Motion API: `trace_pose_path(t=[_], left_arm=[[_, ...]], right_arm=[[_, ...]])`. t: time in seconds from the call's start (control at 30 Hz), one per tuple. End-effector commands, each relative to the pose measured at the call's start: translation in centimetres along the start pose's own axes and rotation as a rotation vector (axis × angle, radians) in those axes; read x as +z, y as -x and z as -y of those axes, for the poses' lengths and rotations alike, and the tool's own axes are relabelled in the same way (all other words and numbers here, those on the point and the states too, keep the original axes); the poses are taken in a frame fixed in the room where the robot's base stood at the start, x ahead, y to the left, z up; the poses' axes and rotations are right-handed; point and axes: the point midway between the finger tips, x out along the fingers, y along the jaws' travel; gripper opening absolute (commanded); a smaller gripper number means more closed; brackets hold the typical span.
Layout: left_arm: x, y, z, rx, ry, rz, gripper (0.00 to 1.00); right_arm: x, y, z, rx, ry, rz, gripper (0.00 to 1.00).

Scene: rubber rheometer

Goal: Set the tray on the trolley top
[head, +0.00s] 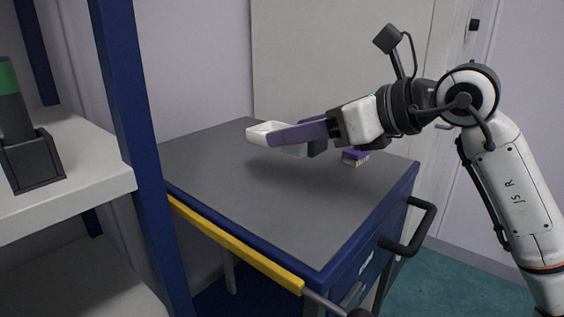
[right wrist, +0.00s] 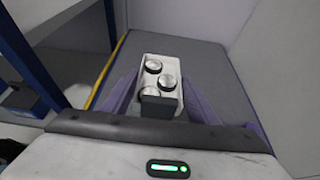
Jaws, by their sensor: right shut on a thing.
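A small white tray (head: 264,131) is held over the far part of the grey trolley top (head: 250,200). In the right wrist view the tray (right wrist: 178,69) carries three round metal pieces (right wrist: 168,82), one partly hidden by a dark block. My right gripper (head: 290,135), with purple fingers, is shut on the tray, one finger along each side. The tray looks about level and seems a little above the top, with a soft shadow below; the exact gap is hard to tell. My left gripper is not in view.
A purple brush (head: 355,157) with pale bristles lies on the trolley top near its right edge. A yellow bar (head: 240,247) runs along the front left edge. A blue-posted shelf (head: 75,185) with a dark holder (head: 32,160) stands left. The middle and front of the top are clear.

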Motion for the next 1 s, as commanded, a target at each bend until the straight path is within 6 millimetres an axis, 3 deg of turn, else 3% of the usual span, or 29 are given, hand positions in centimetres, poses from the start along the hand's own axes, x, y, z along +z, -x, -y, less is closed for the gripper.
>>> trace_pose_path(t=[0.1,0.37,0.57,0.93,0.97,1.0], left_arm=[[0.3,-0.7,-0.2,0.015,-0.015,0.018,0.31],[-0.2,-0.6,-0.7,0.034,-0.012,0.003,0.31],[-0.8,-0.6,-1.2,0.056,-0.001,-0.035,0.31],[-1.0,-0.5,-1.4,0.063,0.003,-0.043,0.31],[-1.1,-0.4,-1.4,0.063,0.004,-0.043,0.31],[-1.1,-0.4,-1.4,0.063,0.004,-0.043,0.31]], right_arm=[[-2.6,-1.1,0.0,0.002,-0.003,0.002,0.28],[-4.7,-1.9,0.0,0.001,-0.002,0.001,0.28],[-7.3,-3.0,0.0,0.001,-0.003,0.001,0.28],[-7.8,-3.2,0.1,-0.001,-0.001,0.002,0.28],[-7.7,-3.1,0.1,0.0,-0.001,0.001,0.59],[-7.7,-3.1,0.0,0.0,-0.001,0.0,0.66]])
